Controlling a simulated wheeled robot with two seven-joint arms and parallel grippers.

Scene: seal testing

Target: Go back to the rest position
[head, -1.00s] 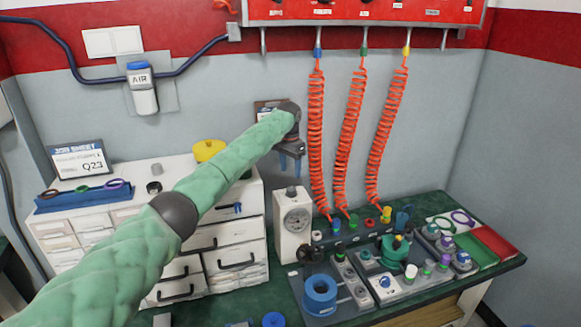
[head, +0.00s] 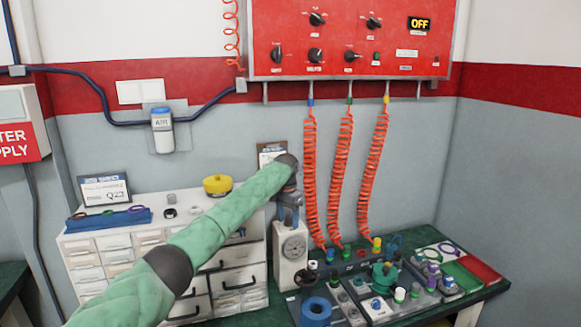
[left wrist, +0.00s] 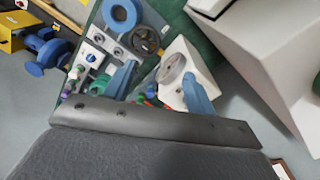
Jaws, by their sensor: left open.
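My left arm in its green sleeve reaches in from the lower left of the head view. Its gripper (head: 289,212) hangs at the white box with a round dial (head: 291,252), overlapping the box's top in the picture. In the left wrist view the two blue fingers of my left gripper (left wrist: 160,85) are spread apart with nothing held between them. The white dial box (left wrist: 190,65) shows beyond them; whether a finger touches it I cannot tell. My right gripper is in neither view.
The green bench (head: 265,318) carries a blue ring (head: 316,311) and several small fittings. Three red coiled hoses (head: 310,180) hang right of my gripper from the red panel (head: 345,45). A white drawer cabinet (head: 85,248) stands left, behind my arm.

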